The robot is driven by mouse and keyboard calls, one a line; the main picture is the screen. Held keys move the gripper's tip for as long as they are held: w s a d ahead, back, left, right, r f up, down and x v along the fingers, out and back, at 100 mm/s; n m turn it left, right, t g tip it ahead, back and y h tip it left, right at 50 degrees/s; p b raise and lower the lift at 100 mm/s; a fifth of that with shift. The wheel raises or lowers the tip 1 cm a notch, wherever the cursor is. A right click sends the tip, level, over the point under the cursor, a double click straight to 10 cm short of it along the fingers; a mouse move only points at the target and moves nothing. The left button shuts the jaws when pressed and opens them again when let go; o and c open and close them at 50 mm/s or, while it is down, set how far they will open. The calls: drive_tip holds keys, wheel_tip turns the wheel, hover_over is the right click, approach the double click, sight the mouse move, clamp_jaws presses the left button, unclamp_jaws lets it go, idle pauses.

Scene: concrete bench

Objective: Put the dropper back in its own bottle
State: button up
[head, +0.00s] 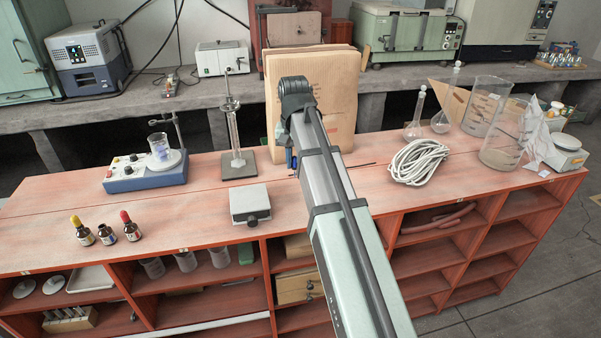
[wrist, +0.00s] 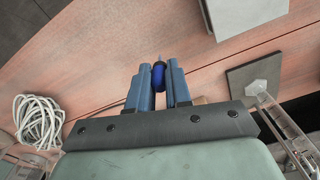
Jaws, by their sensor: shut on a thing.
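Three small dark bottles stand upright in a group on the red bench at the left in the head view. The left bottle (head: 83,236) has a yellow dropper top and the right bottle (head: 131,231) a red one. The middle bottle (head: 106,235) is shorter, with no coloured bulb on it. My gripper (wrist: 161,72) is shut on a dropper with a blue bulb (wrist: 158,77), its tip showing beyond the fingers in the wrist view. In the head view my gripper (head: 291,160) is over the bench, well right of the bottles; my arm hides most of it.
A grey box (head: 250,205) and a stand with a glass cylinder (head: 237,165) lie between my gripper and the bottles. A stirrer (head: 146,173) stands behind the bottles. A paper sack (head: 335,105) is behind my gripper, a white cable coil (head: 418,160) to the right.

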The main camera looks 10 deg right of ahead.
drive_tip(key=s+a+n, duration=0.3)
drive_tip(key=a+n, duration=0.1)
drive_tip(key=a, duration=1.9)
wheel_tip(320, 180, up, 2)
drive_tip(key=n, duration=1.5)
hover_over(107, 234)
drive_tip(key=w, duration=0.1)
drive_tip(key=n, duration=0.2)
drive_tip(key=a+n, duration=0.1)
drive_tip(key=n, duration=0.2)
drive_tip(key=shift+w+r, duration=0.1)
drive_tip(key=shift+w, duration=0.1)
drive_tip(key=shift+f, duration=1.55)
drive_tip(key=shift+f, duration=1.15)
drive_tip(key=shift+d+f, duration=0.1)
drive_tip(key=shift+f, duration=0.25)
